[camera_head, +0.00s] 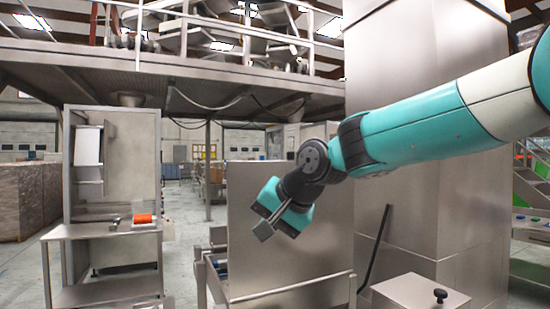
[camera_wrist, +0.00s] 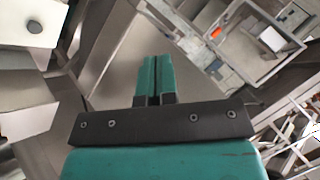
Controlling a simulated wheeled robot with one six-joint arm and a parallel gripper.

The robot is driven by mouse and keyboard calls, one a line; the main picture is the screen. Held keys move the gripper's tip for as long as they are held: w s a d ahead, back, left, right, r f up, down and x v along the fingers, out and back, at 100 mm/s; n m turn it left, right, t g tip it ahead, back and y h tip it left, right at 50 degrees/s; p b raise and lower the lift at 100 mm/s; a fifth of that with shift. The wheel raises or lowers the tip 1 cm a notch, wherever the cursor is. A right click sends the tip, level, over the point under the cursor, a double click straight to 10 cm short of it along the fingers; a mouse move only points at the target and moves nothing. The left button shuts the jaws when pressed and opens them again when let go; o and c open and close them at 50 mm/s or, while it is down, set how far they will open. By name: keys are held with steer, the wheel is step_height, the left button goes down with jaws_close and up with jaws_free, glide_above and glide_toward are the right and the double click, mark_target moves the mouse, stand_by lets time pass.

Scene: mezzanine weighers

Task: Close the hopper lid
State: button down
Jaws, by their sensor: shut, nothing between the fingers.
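A large flat steel panel (camera_head: 285,215) stands upright at the centre of the head view and appears to be the hopper lid, raised open. Its lower edge meets a steel frame or bin (camera_head: 215,275), whose inside is mostly hidden. My gripper (camera_head: 263,230) is shut and empty, pointing down and left in front of the panel's upper part. I cannot tell whether it touches the panel. In the wrist view my shut fingers (camera_wrist: 153,80) show against a grey metal surface that looks like the same panel (camera_wrist: 125,60).
A steel box with a black knob (camera_head: 440,295) stands at the lower right, beside a tall steel column (camera_head: 425,80). A black bar (camera_head: 375,245) leans near the panel. A workbench with an orange item (camera_head: 143,219) is at left. Open floor lies between bench and panel.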

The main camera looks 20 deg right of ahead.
steer(key=w+d+r+m+t+h, duration=0.2)
steer(key=w+d+r+m+t, duration=0.2)
steer(key=w+d+r+m, duration=0.45)
steer(key=m+t+h+p, duration=0.1)
steer(key=m+t, duration=0.1)
steer(key=m, duration=0.1)
glide_toward(270, 162)
steer(key=p+x, duration=0.5)
steer(key=p, duration=0.2)
steer(key=shift+f+p, duration=0.15)
steer(key=shift+p, duration=0.15)
steer(key=shift+p+x, duration=0.65)
steer(key=shift+x, duration=0.4)
